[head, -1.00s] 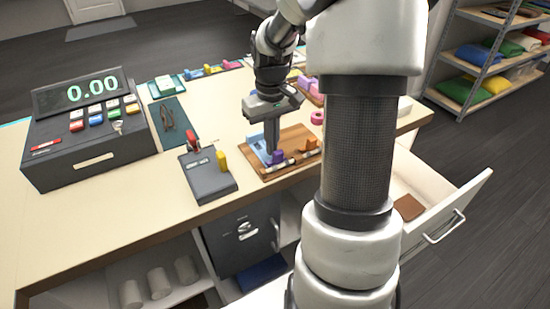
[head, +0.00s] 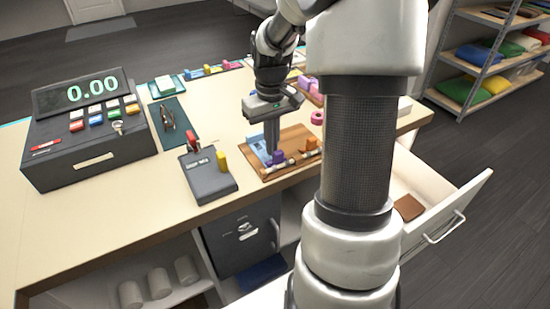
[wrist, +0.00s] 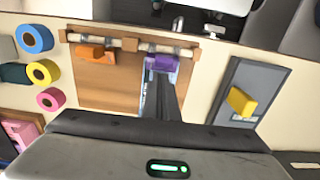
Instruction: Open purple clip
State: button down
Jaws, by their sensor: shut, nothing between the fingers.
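The purple clip (head: 279,157) sits on a pale rod (head: 287,164) along the front edge of a wooden board (head: 294,139). It also shows in the wrist view (wrist: 163,60), upper middle. My gripper (head: 272,151) points down over the board, its fingers together and empty. In the wrist view the fingertips (wrist: 161,76) are right by the clip; I cannot tell whether they touch it. A light blue piece (head: 257,144) lies on the board, partly hidden by the fingers.
A dark grey box with a yellow block (head: 221,161) stands left of the board. A cash register (head: 88,125) is farther left. Tape rolls (wrist: 42,72) lie beyond the board. An open drawer (head: 440,205) juts out at the right.

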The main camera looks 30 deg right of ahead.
jog(key=shift+s, duration=0.15)
dwell(0.3)
jog(key=shift+s+f, duration=0.2)
jog(key=shift+s, duration=1.15)
jog(key=shift+s+f, duration=0.15)
jog(key=shift+s, duration=1.2)
jog(key=shift+s+r, duration=0.15)
jog(key=shift+s, duration=0.65)
jog(key=shift+w+d+r+p, duration=0.1)
jog(key=shift+r+p, duration=0.75)
jog(key=shift+p, duration=0.05)
notch_tip(320, 180, up, 8)
jog(key=p, duration=0.6)
jog(key=shift+s+f, duration=0.15)
jog(key=shift+s, duration=0.1)
